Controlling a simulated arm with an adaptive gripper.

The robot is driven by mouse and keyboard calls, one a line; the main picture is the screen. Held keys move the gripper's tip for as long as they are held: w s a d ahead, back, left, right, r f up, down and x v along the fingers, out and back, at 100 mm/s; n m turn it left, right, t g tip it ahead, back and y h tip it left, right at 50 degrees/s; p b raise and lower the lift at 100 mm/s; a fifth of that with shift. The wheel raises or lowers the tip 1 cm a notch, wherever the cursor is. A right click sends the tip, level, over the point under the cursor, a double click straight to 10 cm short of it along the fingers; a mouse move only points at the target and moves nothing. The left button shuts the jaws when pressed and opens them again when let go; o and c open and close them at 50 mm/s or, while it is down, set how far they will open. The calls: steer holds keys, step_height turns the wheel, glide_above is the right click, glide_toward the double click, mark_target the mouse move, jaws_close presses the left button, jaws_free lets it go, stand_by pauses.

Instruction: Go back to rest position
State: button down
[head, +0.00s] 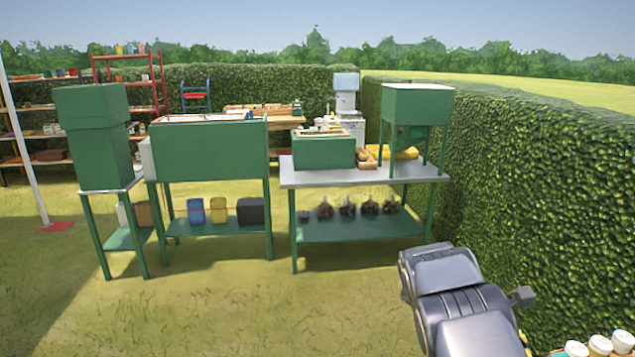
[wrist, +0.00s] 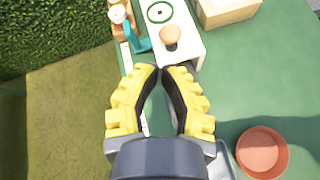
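My gripper (wrist: 160,70) shows in the wrist view with two yellow fingers and black inner pads. Its fingertips come together with nothing visible held between them. It is above a green tabletop (wrist: 285,75), close to the tabletop's left edge. In the head view, my grey arm (head: 455,300) reaches in at the lower right; the fingers cannot be made out there.
In the wrist view, an orange pot (wrist: 262,152) is at lower right, a white block with a wooden knob (wrist: 170,36) ahead, and a teal tool (wrist: 138,42) beside it. A hedge (head: 540,190) stands right in the head view; green stands (head: 210,150) are ahead. Open grass lies between.

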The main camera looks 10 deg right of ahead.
steer(key=s+a+r+m+g+y, duration=0.1)
steer(key=s+a+r+m+y, duration=0.3)
steer(key=s+a+r+m, duration=0.5)
steer(key=s+a+m+y, duration=0.2)
steer(key=s+a+y, duration=0.1)
steer(key=s+a, duration=0.5)
steer(key=s+a+m+t+y, duration=0.1)
steer(key=s+a+y, duration=0.3)
steer(key=s+a, duration=0.5)
steer(key=a, duration=0.5)
steer(key=shift+a+m, duration=0.25)
steer(key=shift+m, duration=0.15)
steer(key=shift+f, duration=0.1)
